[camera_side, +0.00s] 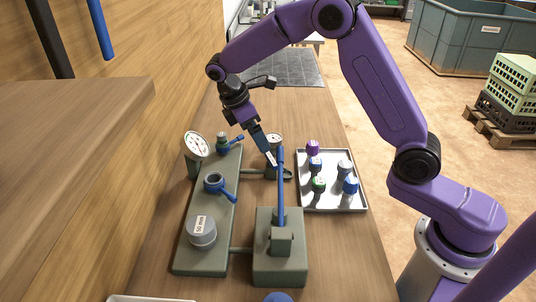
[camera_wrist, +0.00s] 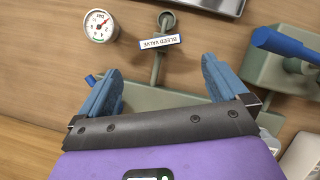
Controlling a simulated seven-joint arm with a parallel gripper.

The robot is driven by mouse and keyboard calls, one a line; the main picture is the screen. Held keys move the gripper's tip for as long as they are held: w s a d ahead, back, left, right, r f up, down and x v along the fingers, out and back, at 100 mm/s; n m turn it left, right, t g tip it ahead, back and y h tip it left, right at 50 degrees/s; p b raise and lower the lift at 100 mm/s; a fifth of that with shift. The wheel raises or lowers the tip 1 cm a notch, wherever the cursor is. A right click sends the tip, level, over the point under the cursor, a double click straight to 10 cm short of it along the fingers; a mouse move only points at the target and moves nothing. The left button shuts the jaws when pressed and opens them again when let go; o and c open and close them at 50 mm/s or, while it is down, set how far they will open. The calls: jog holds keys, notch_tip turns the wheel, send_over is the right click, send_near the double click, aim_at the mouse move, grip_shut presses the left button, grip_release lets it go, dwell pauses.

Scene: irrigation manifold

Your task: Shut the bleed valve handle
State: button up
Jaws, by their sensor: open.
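My gripper (camera_side: 269,158) reaches down over the manifold in the side view. In the wrist view its two blue-grey fingers (camera_wrist: 162,78) are wide apart with nothing between them but a pipe below. A white label reading BLEED VALVE (camera_wrist: 160,41) sits by that pipe's round end fitting (camera_wrist: 166,21), just ahead of the fingers. A long blue lever (camera_side: 281,190) rises from a green block in the side view, close to my gripper; its blue end (camera_wrist: 284,45) shows at the right in the wrist view. I cannot tell which handle the label belongs to.
The green manifold (camera_side: 190,258) carries a grey cap (camera_side: 201,232), a blue-handled valve (camera_side: 216,184) and a gauge (camera_side: 196,145). Another gauge (camera_wrist: 99,25) is left of the label. A tray (camera_side: 331,207) of several knobs stands right.

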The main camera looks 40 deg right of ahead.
aim_at(271, 159)
jog(key=x, duration=0.9)
